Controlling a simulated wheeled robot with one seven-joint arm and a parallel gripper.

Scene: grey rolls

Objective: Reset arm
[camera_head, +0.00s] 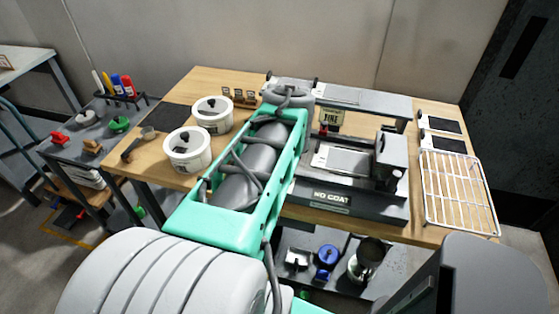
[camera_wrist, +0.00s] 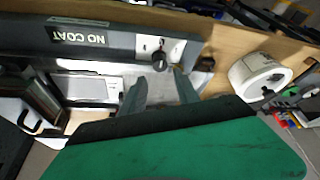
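My arm reaches out over the wooden table in the head view, and its far end blocks a clear look at my gripper there. In the wrist view my gripper (camera_wrist: 160,82) shows two grey fingers standing apart with nothing visible held between them. Beyond the fingertips is a dark grey machine with a "NO COAT" label (camera_wrist: 82,38) and a black knob. The same "NO COAT" machine (camera_head: 350,202) stands right of my arm in the head view.
Two white lidded tubs (camera_head: 188,150) (camera_head: 212,114) stand on the table left of my arm. A white wire rack (camera_head: 458,190) lies at the right end. A grey raised shelf (camera_head: 355,100) runs along the back. A side cart (camera_head: 95,135) with coloured markers stands at left.

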